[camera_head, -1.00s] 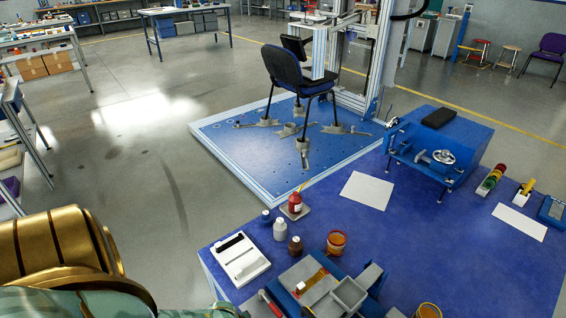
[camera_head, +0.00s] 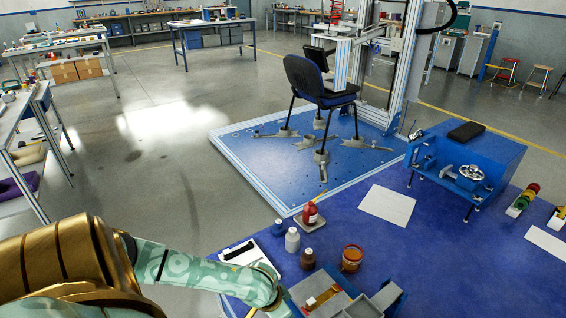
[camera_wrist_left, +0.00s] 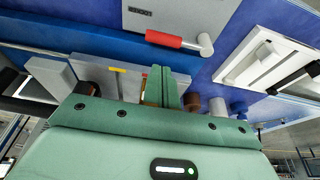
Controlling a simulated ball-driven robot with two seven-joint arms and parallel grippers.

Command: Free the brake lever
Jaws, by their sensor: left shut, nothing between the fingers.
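A lever with a red grip (camera_wrist_left: 174,40) and a pale metal end sticks out beside a grey box (camera_wrist_left: 175,14) in the left wrist view. I cannot tell for sure that it is the brake lever. My left gripper (camera_wrist_left: 168,78) is shut and empty, its green fingers a little apart from the red grip in the picture. The grey and blue fixture (camera_head: 322,298) lies just right of the arm. My right gripper is not in view.
A red bottle (camera_head: 310,214), a white bottle (camera_head: 292,240), a brown bottle (camera_head: 308,259) and an orange jar (camera_head: 351,258) stand close to the arm. A white tray (camera_head: 240,250) lies behind it.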

